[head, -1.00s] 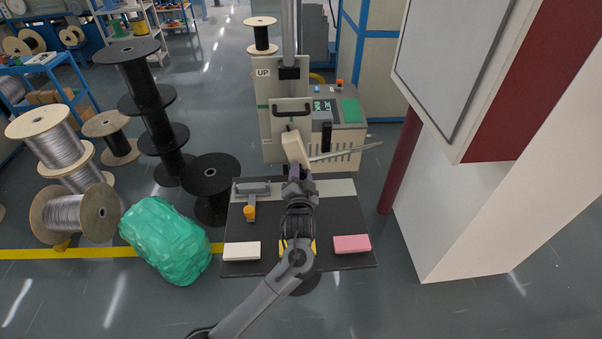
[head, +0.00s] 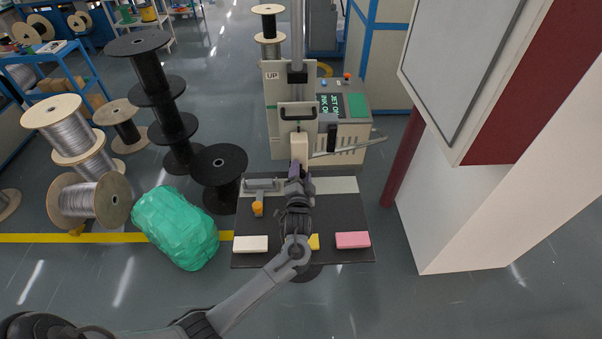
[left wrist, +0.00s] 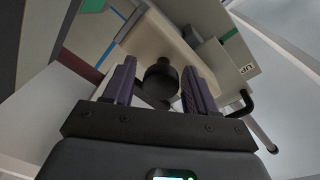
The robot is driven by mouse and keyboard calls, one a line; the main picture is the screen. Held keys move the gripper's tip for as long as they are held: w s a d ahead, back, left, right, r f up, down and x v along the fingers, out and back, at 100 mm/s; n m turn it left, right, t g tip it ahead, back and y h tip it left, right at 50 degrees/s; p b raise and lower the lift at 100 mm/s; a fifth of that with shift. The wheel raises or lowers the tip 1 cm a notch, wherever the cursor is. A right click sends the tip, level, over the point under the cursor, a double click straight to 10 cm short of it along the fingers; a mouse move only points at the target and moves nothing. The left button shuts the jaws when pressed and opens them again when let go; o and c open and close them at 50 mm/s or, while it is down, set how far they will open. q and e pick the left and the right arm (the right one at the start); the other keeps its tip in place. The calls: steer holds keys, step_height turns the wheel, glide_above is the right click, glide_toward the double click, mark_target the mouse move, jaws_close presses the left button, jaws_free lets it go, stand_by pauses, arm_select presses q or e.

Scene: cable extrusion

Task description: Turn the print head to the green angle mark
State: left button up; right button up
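The print head is the pale beige block (head: 299,148) on the front of the machine below the black handle; it stands nearly upright. It also shows as a long beige body in the left wrist view (left wrist: 158,42). My left gripper (head: 297,172) is at its lower end. In the left wrist view, the purple fingers (left wrist: 160,74) stand apart on both sides of a dark round knob (left wrist: 161,83) on the print head. Narrow gaps seem to show, but I cannot tell whether they grip it. The green angle mark cannot be made out surely. My right gripper is not in view.
A dark table (head: 340,210) below the machine carries a white block (head: 251,244), a pink block (head: 353,240) and a partly hidden yellow one (head: 314,241). The control box (head: 345,125) stands right of the print head. A green wrapped bundle (head: 175,228) and reels lie left.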

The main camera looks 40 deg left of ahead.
arm_select(q)
steer(key=shift+o, duration=0.2)
steer(key=v, duration=1)
steer(key=shift+s+d+p, duration=0.2)
steer(key=shift+s+p, duration=0.1)
steer(key=shift+p, duration=0.15)
steer(key=shift+r, duration=0.1)
